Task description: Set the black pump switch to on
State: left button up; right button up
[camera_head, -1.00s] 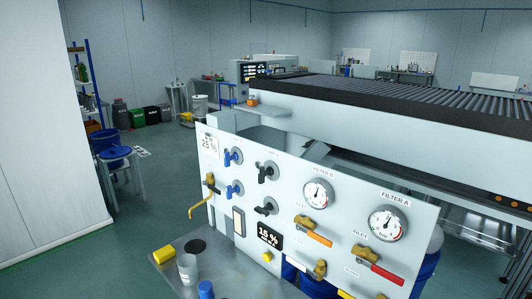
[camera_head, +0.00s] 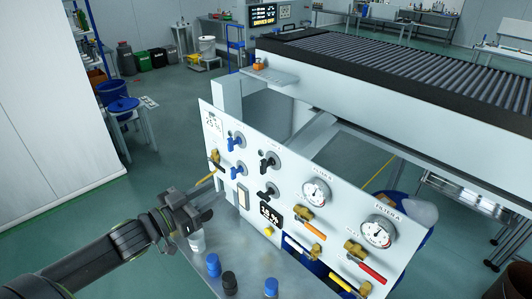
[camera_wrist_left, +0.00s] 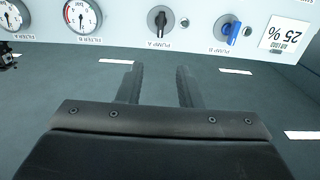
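The white panel (camera_head: 232,133) carries an upper black switch (camera_head: 268,160) and a lower black switch (camera_head: 268,191), right of two blue switches. My left gripper (camera_head: 200,197) is in front of the panel's lower left part, apart from both black switches. In the left wrist view its two fingers (camera_wrist_left: 158,85) are spread with nothing between them. That view is upside down and shows one black switch (camera_wrist_left: 160,20) on a grey round plate, beyond the fingertips, with its handle roughly vertical. Its label appears to read pump A. My right gripper is not in view.
Blue switches (camera_head: 236,143), gauges (camera_head: 316,192), yellow valves with orange and red handles (camera_head: 372,267) and a yellow button (camera_head: 268,231) crowd the panel. A brass tap (camera_head: 214,158) sits at its left edge. Blue-capped and black items (camera_head: 229,283) stand on the metal table.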

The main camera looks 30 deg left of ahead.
pick_arm(q)
jog(key=b, duration=0.7)
send_near(261, 163)
jog(key=x, duration=0.9)
jog(key=shift+w+p, duration=0.2)
jog(key=shift+p, duration=0.15)
jog(key=shift+x, duration=0.75)
grip_shut()
